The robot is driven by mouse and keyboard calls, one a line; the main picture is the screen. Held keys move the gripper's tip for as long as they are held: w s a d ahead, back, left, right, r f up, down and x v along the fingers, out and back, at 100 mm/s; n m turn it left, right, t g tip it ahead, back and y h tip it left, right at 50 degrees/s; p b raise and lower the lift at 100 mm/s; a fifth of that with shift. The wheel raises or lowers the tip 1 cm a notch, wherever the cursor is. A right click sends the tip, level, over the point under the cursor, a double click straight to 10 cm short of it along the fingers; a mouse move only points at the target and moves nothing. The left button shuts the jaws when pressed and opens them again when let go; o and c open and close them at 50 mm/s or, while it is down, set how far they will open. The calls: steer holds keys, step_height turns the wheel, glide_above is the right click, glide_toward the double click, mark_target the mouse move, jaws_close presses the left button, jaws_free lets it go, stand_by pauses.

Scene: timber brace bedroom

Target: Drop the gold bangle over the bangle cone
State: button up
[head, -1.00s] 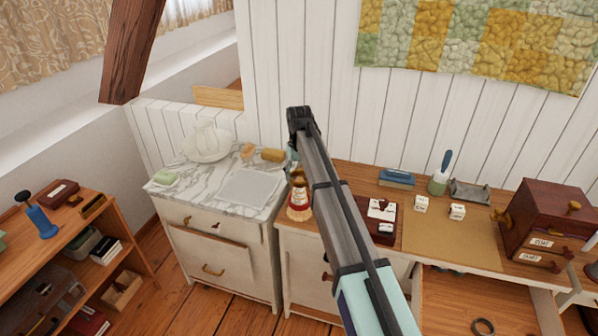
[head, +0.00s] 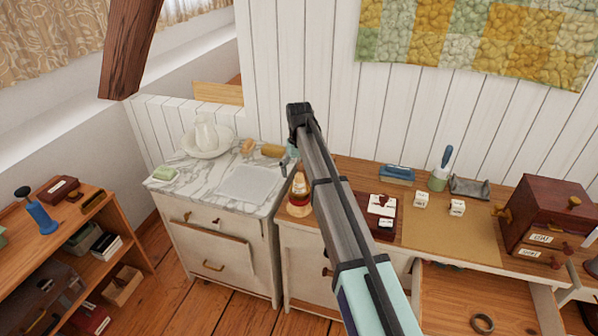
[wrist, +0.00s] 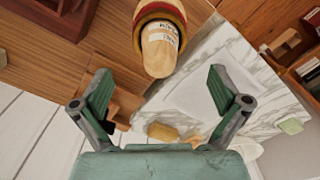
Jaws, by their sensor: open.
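The bangle cone (head: 299,188) stands upright on the wooden desk, partly hidden behind my arm in the head view. In the wrist view the cone (wrist: 159,47) is pale wood with a white label, its tip toward my gripper. A gold band, which looks like the gold bangle (wrist: 160,13), circles the cone low down near a red band. It also shows low on the cone in the head view (head: 297,211). My gripper (wrist: 160,85) is open, with nothing between its fingers, and is apart from the cone. In the head view my gripper (head: 288,163) is mostly hidden by my arm.
A marble-topped cabinet (head: 215,172) with a jug and basin (head: 205,138) stands left of the desk. A stamp tray (head: 384,228), blocks and a wooden chest (head: 548,215) sit to the right. A dark ring (head: 482,323) lies in the open drawer.

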step_height(320, 180, up, 12)
stand_by(0.5)
steer(key=shift+f, duration=0.15)
